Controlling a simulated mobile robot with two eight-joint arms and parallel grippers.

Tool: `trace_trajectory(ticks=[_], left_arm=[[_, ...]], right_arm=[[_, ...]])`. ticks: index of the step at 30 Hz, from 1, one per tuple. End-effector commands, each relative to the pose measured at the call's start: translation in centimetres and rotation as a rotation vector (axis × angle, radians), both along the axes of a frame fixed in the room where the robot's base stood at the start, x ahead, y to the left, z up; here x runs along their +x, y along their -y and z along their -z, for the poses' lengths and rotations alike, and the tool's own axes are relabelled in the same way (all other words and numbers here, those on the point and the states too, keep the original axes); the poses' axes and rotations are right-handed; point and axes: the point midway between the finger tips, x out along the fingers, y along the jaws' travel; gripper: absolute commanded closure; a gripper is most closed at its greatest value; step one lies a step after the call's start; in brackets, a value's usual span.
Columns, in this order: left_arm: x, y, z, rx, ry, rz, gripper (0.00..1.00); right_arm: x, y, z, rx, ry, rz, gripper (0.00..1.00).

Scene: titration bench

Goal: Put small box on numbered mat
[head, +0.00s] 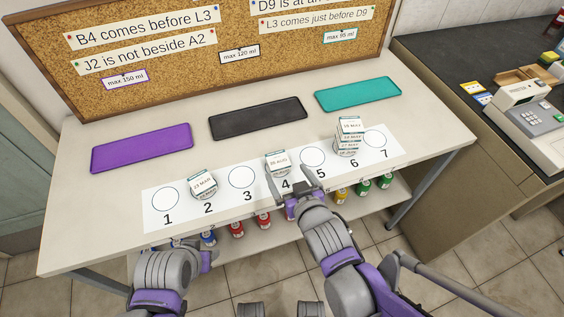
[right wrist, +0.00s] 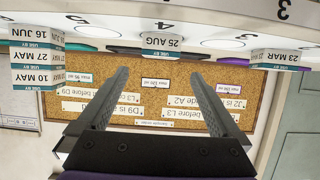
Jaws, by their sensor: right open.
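The white numbered mat (head: 228,207) lies along the table front, with circles above 1 to 7. A small white box labelled 25 AUG (head: 278,164) stands at place 4. My right gripper (head: 288,182) is open and empty, just in front of the 25 AUG box. In the upside-down right wrist view, this box (right wrist: 162,41) lines up with the gap between the fingers. My left gripper (head: 206,260) is low at the table's front edge; its jaws are unclear.
Purple (head: 142,147), black (head: 258,118) and teal (head: 358,94) trays lie empty behind the mat. A corkboard (head: 190,75) with notes stands at the back. Coloured bottles (head: 263,219) stand on a shelf below. Circles 1, 3, 5 and 7 are bare.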

Motion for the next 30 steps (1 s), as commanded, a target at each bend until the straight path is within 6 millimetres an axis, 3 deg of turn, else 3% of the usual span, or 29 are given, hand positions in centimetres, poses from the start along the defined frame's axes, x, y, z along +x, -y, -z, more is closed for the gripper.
trace_trajectory(ticks=[6,16,20,24,27,30], left_arm=[[0.0,0.0,-1.0,0.000,0.003,0.000,0.50],[0.0,0.0,-1.1,0.000,0.004,0.000,0.50],[0.0,0.0,-1.1,0.000,0.004,0.000,0.50],[0.0,0.0,-1.1,0.000,0.004,0.000,0.50],[0.0,0.0,-1.1,0.000,0.004,0.000,0.50],[0.0,0.0,-1.1,0.000,0.004,0.000,0.50]], right_arm=[[-2.3,0.7,-1.1,0.000,0.000,0.000,0.00],[-3.0,1.6,-0.9,-0.008,-0.021,0.014,0.00],[-4.7,6.0,1.1,-0.059,-0.180,0.108,0.00],[-9.5,11.7,3.9,-0.110,-0.452,0.227,0.00],[-13.3,14.0,5.1,-0.119,-0.614,0.275,0.00],[-15.8,15.0,5.6,-0.118,-0.712,0.297,0.00]])
